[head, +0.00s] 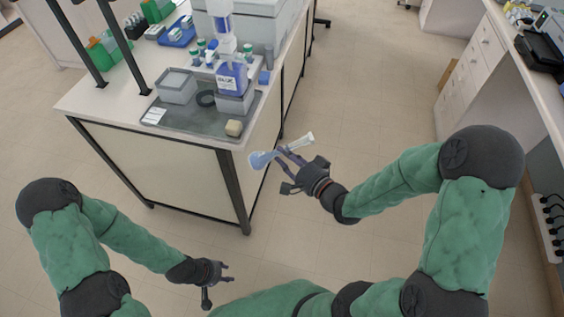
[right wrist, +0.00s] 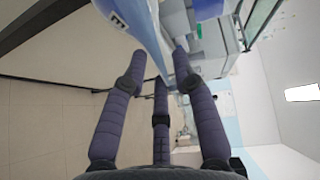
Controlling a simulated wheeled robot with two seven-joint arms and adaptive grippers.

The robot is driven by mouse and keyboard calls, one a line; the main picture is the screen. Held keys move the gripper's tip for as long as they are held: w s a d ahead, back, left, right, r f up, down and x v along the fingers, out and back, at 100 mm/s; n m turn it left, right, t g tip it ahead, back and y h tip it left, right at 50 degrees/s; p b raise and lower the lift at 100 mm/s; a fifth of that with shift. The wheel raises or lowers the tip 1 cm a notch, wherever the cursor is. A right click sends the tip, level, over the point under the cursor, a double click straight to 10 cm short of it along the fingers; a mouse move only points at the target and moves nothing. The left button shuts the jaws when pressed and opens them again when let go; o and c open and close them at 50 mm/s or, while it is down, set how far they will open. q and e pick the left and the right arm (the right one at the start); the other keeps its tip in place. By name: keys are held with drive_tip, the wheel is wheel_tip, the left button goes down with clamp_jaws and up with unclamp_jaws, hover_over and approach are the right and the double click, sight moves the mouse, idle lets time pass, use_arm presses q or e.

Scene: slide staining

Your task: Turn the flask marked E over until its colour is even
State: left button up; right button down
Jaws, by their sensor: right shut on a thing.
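The flask (head: 262,159) is a clear conical vessel with blue in its wide end and a pale neck. My right gripper (head: 284,160) is shut on it, in the air just off the right corner of the bench. The flask lies tipped far over, with its base to the left and its neck to the upper right. In the right wrist view the flask (right wrist: 146,32) fills the top, with a dark mark like an E on its side, between the fingers. My left gripper (head: 220,283) is empty and open, low over the floor.
Green-capped bottles stand behind. Another counter runs along the right. The floor between is clear.

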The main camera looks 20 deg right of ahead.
drive_tip(key=m+t+b, duration=0.1)
drive_tip(key=m+t, duration=0.1)
drive_tip(key=m, duration=0.3)
drive_tip(key=m+t, duration=0.2)
drive_tip(key=m, duration=0.3)
drive_tip(key=shift+b, duration=0.4)
